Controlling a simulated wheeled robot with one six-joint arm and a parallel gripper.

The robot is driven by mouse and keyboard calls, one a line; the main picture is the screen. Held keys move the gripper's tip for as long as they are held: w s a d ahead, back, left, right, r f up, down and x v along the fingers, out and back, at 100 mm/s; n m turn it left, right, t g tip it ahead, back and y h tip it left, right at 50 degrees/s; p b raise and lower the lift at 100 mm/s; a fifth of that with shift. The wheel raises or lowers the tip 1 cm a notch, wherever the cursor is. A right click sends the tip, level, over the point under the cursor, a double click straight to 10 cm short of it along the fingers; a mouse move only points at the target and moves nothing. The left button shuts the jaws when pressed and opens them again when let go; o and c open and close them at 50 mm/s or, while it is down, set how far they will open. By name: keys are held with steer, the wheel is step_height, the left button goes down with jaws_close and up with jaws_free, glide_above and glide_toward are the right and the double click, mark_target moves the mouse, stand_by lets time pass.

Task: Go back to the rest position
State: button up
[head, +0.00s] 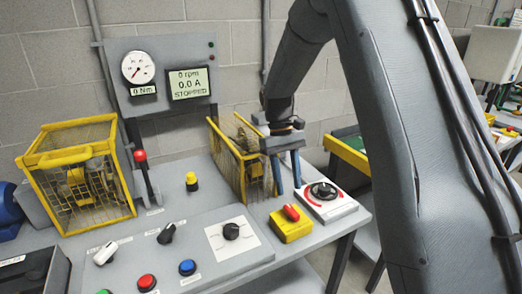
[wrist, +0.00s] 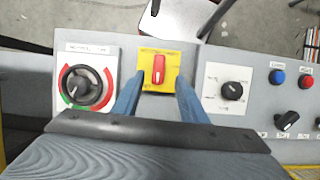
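My gripper (head: 287,175) hangs from my arm over the right part of the grey bench, pointing down. Its two blue fingers stand apart with nothing between them. In the wrist view, my gripper (wrist: 156,82) has its fingertips on either side of the lower part of a yellow box with a red rotary handle (wrist: 160,68). In the head view that yellow box (head: 291,228) sits in front of the fingers, and I cannot tell whether they touch it.
A black rotary knob on a red-marked plate (head: 323,191) is right of the yellow box. A sloped panel (head: 190,255) with knobs and buttons is left. Yellow mesh guards (head: 80,175) and an upright lever (head: 146,175) stand behind. A wall display (head: 188,83) reads STOPPED, 0 rpm.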

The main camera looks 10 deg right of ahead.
steer(key=s+m+t+y, duration=0.1)
steer(key=s+m+t, duration=0.2)
steer(key=s, duration=1.6)
steer(key=shift+s+d+r+t, duration=0.3)
steer(key=shift+d+r+t, duration=0.15)
steer(key=shift+t, duration=0.65)
steer(key=shift+c, duration=1)
